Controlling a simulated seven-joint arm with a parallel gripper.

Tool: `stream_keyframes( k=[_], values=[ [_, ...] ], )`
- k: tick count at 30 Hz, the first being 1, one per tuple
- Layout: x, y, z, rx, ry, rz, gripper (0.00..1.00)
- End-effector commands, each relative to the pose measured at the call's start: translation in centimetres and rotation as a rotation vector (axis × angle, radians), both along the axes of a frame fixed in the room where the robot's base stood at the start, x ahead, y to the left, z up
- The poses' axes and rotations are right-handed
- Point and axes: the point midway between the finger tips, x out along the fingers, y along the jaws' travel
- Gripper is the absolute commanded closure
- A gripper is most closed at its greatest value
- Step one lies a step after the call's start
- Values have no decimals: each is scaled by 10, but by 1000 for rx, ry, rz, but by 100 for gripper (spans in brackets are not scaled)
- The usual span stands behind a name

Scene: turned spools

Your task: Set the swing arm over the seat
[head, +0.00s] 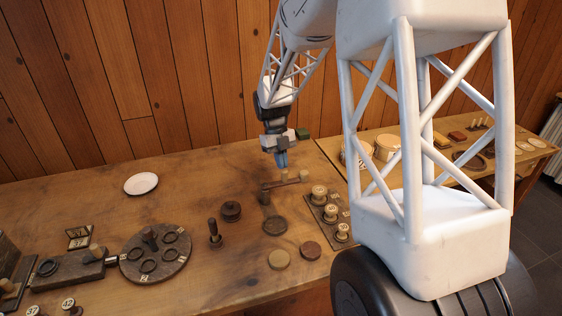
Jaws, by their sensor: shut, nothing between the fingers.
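The swing arm (285,183) is a thin dark bar beside the middle of the bench. It reaches from a short dark post (265,197) toward the right and back, with a small light knob (304,176) at its far end. A dark round disc (275,226) set on the bench in front of the post looks like the seat. The bar points away from this disc and is not over it. My gripper (282,164) points down with blue fingertips shut and empty, just above or behind the bar; I cannot tell if they touch.
A rack with numbered spools (330,210) stands close on the right. A dark spool (231,211) and an upright peg (214,234) stand to the left. Two loose discs (279,260) lie in front. A round plate with rings (155,253) is further left. The bench's back left is mostly clear.

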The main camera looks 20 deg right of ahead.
Motion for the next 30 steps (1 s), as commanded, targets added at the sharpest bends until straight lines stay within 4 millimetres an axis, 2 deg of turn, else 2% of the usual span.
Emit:
stream_keyframes(
  k=[11,30],
  values=[
    [-11,-3,0,0,1,0,100],
    [-50,-1,0,0,1,0,100]
  ],
)
